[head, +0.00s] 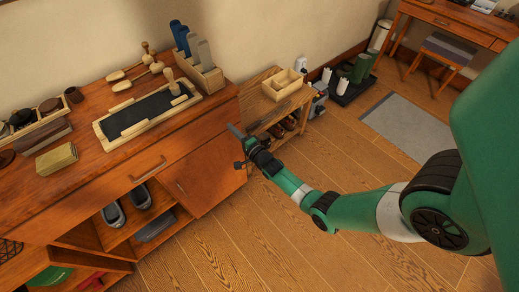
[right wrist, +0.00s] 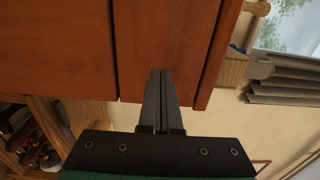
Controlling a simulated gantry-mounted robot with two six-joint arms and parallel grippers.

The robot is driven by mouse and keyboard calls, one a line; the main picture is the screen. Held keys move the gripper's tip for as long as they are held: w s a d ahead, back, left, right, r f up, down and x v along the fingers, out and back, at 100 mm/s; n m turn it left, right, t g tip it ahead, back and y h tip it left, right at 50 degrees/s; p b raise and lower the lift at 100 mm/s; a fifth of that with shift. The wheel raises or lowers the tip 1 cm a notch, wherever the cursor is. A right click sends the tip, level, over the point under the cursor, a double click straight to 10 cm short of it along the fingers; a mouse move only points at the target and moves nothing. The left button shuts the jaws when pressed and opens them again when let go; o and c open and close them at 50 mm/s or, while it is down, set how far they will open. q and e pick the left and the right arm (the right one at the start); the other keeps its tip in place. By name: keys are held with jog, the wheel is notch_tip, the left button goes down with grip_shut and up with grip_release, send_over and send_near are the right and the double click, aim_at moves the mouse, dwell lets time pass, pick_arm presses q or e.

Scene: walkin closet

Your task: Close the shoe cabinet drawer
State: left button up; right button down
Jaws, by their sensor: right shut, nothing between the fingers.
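The shoe cabinet (head: 205,185) is the wooden unit along the wall at the left of the head view. Its wide drawer front (head: 110,188) runs below the top, with a bar handle (head: 148,166). Any gap behind the front is too small to judge. My right gripper (head: 236,131) is shut and empty at the drawer's right end. In the right wrist view its fingers (right wrist: 161,80) point at the drawer front (right wrist: 165,40), overlapping its end; contact cannot be told. Dark seams separate it from the door panel (right wrist: 55,50) and the top edge (right wrist: 215,60). My left gripper is not in view.
A tray with a dark mat (head: 150,112), brushes and a holder with grey and blue inserts (head: 205,78) stand on the cabinet top. A low shoe bench (head: 265,105) stands just right of the cabinet. The wooden floor (head: 250,240) in front is clear.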

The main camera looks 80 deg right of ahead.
jog(key=p+v, duration=0.3)
jog(key=v, duration=0.7)
jog(key=shift+s, duration=0.15)
jog(key=shift+a, duration=0.15)
